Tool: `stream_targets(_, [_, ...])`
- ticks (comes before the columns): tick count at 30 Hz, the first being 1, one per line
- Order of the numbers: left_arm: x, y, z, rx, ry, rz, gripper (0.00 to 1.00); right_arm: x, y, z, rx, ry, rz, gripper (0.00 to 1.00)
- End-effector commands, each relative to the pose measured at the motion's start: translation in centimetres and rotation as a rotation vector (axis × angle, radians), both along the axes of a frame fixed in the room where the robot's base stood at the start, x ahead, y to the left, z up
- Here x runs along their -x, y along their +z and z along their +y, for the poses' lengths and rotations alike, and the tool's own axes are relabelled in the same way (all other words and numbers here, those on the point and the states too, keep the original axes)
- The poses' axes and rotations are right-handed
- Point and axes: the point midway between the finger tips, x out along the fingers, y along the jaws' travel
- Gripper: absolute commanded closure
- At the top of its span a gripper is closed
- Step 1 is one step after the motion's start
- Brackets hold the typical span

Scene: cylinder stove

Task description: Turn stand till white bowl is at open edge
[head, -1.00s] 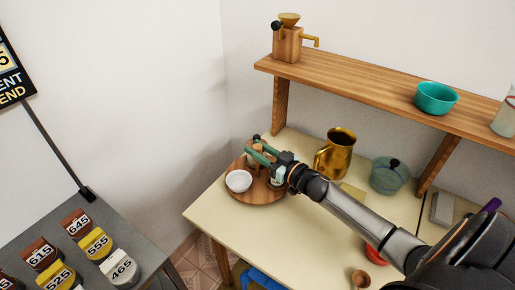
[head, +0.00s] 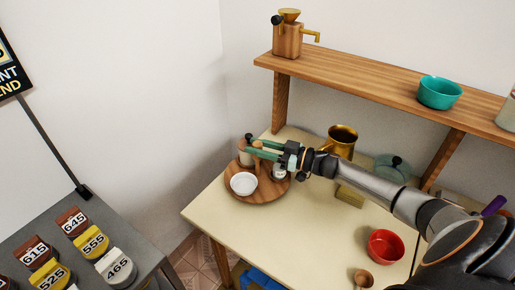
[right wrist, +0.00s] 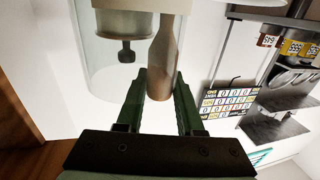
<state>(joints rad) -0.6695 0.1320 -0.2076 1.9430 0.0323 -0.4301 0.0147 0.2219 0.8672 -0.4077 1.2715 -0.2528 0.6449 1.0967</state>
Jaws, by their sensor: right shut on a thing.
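A round wooden stand (head: 264,196) sits at the far left corner of the cream table. A white bowl (head: 243,183) stands on its left front part. A wooden post (head: 257,161) rises from the stand behind the bowl. My right gripper (head: 253,149) reaches in from the right over the stand and is shut on this post. In the right wrist view the post (right wrist: 164,65) shows between the two green fingers, with a glass jar (right wrist: 105,60) beside it. A white jar (head: 279,172) stands on the stand's right side, partly hidden by the gripper. My left gripper is out of view.
A gold mug (head: 341,140) and a teal-lidded jar (head: 391,168) stand behind my arm. A red bowl (head: 386,246) and a wooden cup (head: 363,280) are near the front. A wooden shelf (head: 370,92) overhangs the table's back. The table left of centre is clear.

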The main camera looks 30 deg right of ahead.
Motion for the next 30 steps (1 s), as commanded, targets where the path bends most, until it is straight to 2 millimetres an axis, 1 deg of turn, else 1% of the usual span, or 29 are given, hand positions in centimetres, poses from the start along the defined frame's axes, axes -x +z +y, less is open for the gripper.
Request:
stream_targets(16, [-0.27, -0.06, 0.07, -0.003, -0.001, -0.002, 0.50, -0.01, 0.01, -0.01, 0.000, 0.014, 0.000, 1.00])
stream_targets(17, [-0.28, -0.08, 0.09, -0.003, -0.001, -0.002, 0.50, -0.01, 0.02, -0.01, 0.001, 0.014, -0.001, 0.63])
stream_targets(24, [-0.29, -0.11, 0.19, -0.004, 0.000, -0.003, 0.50, -0.01, 0.02, 0.01, 0.000, 0.014, 0.000, 0.36])
stream_targets(25, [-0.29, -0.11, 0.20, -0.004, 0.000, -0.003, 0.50, -0.01, 0.02, 0.01, 0.000, 0.014, 0.000, 0.34])
stream_targets(30, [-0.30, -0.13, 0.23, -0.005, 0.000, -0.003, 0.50, 0.00, 0.01, 0.01, 0.000, 0.014, 0.000, 0.34])
